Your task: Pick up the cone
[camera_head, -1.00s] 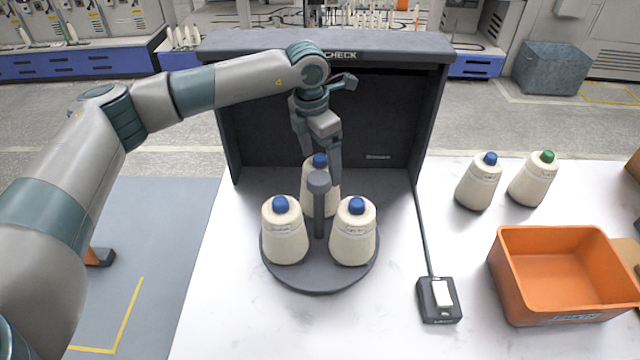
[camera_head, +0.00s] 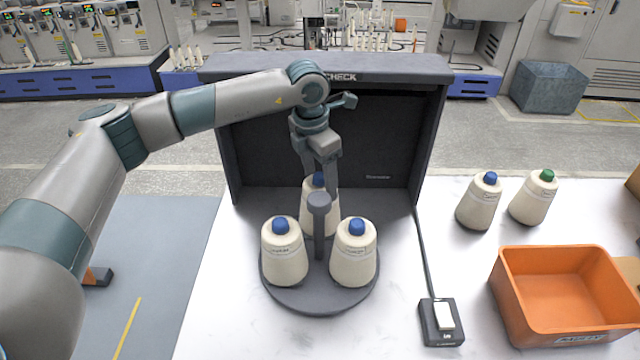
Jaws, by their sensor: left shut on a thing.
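Three cream cones with blue tops stand on a round dark grey tray with a central post: one at the front left (camera_head: 284,260), one at the front right (camera_head: 354,260) and one at the rear (camera_head: 307,215). My left gripper (camera_head: 321,184) reaches down from above and is shut on the rear cone near its blue top. The post and the gripper hide part of that cone. It still appears to stand on the tray (camera_head: 318,301). My right gripper is out of view.
A dark check booth (camera_head: 400,130) stands behind the tray. To the right are a cream cone with a blue top (camera_head: 478,205), one with a green top (camera_head: 533,200), an orange bin (camera_head: 520,318) and a switch box (camera_head: 441,322) with a cable. White table is clear between.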

